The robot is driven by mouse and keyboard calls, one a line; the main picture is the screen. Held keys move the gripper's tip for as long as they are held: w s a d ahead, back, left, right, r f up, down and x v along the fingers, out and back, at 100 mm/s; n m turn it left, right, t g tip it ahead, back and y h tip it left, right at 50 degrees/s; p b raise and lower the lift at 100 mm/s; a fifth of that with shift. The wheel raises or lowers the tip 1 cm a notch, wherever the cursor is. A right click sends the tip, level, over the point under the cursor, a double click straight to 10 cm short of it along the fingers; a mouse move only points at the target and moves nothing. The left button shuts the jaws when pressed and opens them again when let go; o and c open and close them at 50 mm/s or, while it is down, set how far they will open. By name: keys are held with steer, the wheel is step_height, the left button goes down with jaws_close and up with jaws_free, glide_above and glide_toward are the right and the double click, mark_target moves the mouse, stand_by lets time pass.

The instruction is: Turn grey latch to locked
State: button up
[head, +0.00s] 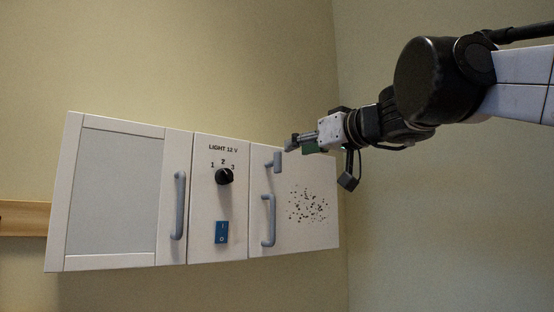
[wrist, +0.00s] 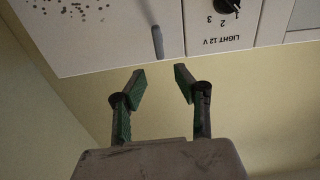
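The grey latch (head: 277,161) is a small piece on the upper left of the right-hand door (head: 297,235) of a white wall cabinet. It sits above that door's grey handle. In the wrist view, which shows the cabinet upside down, the grey latch (wrist: 157,42) appears as a short bar just beyond the fingertips. My gripper (head: 292,143) is at the cabinet's upper edge, a little above and right of the latch. In the wrist view my gripper (wrist: 160,71) is open, its green-padded fingers apart and nothing between them. No lock marking is readable.
The door's grey handle (head: 268,220) is below the latch. A middle panel holds a black knob (head: 224,176) and a blue switch (head: 222,233). The left door has its own handle (head: 179,205). A wooden rail (head: 25,218) runs along the wall. Space above the cabinet is clear.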

mark_target(280, 153)
steer(key=p+x, duration=0.1)
steer(key=x, duration=0.7)
steer(key=shift+w+a+f+p, duration=0.1)
steer(key=shift+w+a+p, duration=0.1)
steer(key=shift+p, duration=0.1)
jaws_close()
